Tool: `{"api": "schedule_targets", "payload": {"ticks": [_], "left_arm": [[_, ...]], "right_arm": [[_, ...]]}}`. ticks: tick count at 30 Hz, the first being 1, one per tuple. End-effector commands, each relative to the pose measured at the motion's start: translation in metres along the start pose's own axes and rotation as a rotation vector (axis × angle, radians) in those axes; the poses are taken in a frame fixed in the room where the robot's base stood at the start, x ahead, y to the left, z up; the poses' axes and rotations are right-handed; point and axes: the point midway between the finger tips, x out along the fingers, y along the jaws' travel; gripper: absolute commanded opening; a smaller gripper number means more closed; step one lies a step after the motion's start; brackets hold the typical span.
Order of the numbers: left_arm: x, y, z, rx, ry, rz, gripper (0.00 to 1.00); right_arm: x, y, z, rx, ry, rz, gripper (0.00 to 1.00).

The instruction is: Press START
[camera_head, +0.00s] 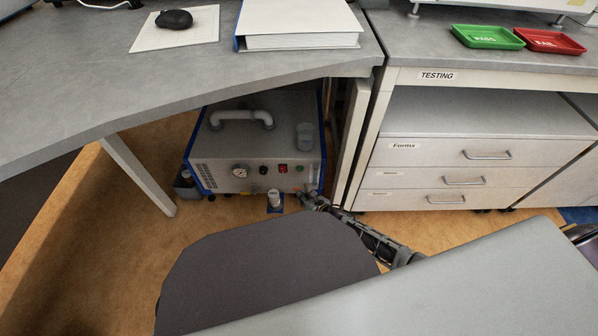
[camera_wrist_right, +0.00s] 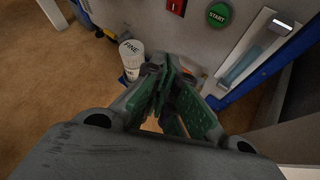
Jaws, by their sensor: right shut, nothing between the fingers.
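A grey and blue machine (camera_head: 262,135) stands on the floor under the desk. Its front panel has a green round START button (camera_wrist_right: 218,15), seen at the top of the right wrist view. A red switch (camera_wrist_right: 177,6) is to the left of the button there. My right gripper (camera_head: 308,198) is low in front of the panel in the head view. In the right wrist view its green-padded fingers (camera_wrist_right: 168,72) are shut with nothing between them, below the button and apart from it. My left gripper is not in view.
A white container marked FINE (camera_wrist_right: 131,53) stands close beside the right gripper, below the panel. A gauge (camera_head: 240,170) is on the panel's left. A drawer unit (camera_head: 440,178) stands to the right. A dark seat-like surface (camera_head: 265,265) fills the near middle.

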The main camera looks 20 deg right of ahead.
Motion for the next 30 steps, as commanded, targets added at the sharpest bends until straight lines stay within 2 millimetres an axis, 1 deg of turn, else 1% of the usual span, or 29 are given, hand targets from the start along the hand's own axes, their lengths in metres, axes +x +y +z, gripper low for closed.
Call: {"api": "schedule_targets", "payload": {"ticks": [14, 20, 30], "left_arm": [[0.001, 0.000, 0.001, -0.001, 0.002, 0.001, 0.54], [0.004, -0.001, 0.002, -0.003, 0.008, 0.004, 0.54], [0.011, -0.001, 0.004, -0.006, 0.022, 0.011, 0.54]], "right_arm": [[0.003, -0.003, 0.003, 0.000, 0.000, -0.001, 0.00], [0.012, -0.009, 0.009, -0.001, -0.001, 0.000, 0.00], [0.032, -0.023, 0.023, -0.001, -0.001, 0.000, 0.00]]}}
